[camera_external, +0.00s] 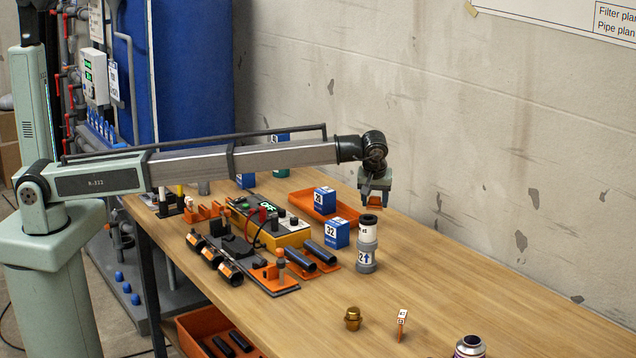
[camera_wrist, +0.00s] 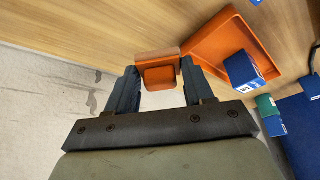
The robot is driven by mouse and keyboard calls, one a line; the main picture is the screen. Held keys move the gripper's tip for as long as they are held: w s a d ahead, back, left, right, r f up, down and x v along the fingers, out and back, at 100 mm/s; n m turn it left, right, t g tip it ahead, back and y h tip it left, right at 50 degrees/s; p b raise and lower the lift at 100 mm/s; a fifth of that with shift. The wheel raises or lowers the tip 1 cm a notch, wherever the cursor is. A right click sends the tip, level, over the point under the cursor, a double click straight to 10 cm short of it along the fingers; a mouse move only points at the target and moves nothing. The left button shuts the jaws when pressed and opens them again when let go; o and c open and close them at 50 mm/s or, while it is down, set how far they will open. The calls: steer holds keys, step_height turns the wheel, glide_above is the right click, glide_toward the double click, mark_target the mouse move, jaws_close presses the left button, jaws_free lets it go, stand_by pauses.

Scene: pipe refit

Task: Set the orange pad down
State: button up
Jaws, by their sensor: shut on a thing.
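The orange pad (camera_wrist: 159,76) sits between the two dark fingers of my gripper (camera_wrist: 160,68), with a brownish strip along its far edge. In the external view the pad (camera_external: 374,204) shows as a small orange piece under my gripper (camera_external: 375,198). My gripper is shut on it and points down. It is over the back part of the wooden table (camera_external: 480,255), near the wall. The pad looks held above the tabletop; its exact height is hard to tell.
A grey-and-white pipe piece (camera_external: 367,246) stands just in front of the pad in the external view. An orange tray (camera_external: 295,200) with a blue box (camera_external: 325,200) lies to the left. A brass fitting (camera_external: 352,318) and an orange-white tag (camera_external: 402,322) stand nearer. The table's right part is mostly clear.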

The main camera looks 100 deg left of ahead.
mark_target(373, 197)
steer(key=shift+f, duration=4.4)
steer(key=shift+f, duration=0.1)
steer(key=o, duration=1)
steer(key=v, duration=1.2)
